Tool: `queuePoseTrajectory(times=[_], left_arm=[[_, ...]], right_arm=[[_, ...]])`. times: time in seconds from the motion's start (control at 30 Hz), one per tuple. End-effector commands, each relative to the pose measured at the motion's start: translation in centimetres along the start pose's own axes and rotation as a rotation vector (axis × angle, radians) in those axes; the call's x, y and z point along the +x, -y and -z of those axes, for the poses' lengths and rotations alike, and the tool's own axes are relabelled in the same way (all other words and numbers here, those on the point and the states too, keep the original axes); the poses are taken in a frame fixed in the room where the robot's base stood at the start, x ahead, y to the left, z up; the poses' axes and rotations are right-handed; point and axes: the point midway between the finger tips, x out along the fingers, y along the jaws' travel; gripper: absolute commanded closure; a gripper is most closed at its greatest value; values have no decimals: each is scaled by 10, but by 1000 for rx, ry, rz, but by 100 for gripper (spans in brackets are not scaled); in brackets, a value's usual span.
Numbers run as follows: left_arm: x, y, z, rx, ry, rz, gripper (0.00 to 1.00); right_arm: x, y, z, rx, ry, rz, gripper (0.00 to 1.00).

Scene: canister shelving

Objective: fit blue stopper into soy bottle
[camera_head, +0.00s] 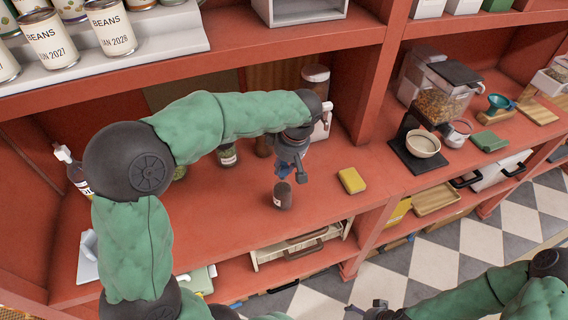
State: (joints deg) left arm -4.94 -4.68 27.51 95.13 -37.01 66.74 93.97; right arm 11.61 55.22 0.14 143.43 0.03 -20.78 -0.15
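The soy bottle (282,196) is a small dark brown bottle standing upright on the red counter, near its front edge. The blue stopper (283,170) shows just above the bottle's mouth. I cannot tell whether it touches the bottle or sits in it. My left gripper (290,171) points down over the bottle, with the stopper at its fingertips. One finger shows to the right of the stopper; the other is hard to make out, so its grip is unclear. My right gripper (368,308) is low at the bottom edge, away from the bottle, its fingers small and partly cut off.
Jars (227,155) and a tall dispenser (318,90) stand behind my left arm. A grinder-like machine (433,100) with a bowl (422,145) stands further right. Bean cans (110,27) line the upper shelf.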

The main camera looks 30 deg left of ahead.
Motion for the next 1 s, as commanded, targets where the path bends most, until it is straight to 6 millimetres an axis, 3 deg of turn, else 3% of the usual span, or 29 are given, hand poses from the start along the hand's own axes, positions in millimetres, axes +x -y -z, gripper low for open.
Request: queuePoseTrajectory(times=[0.03, 0.07, 0.4, 0.53, 1.0], left_arm=[[0, 0, 0, 0, 0, 0, 52], [-1, 0, 0, 0, 0, 0, 45], [-2, 0, 0, 0, 0, 0, 45], [-10, -1, 0, 0, -1, -2, 45], [-95, -1, 0, 0, -1, -4, 45]], right_arm=[[0, 0, 0, 0, 0, 0, 0], [0, 0, 0, 0, 0, 0, 0], [0, 0, 0, 0, 0, 0, 0], [0, 0, 0, 0, 0, 0, 0], [0, 0, 0, 0, 0, 0, 0]])
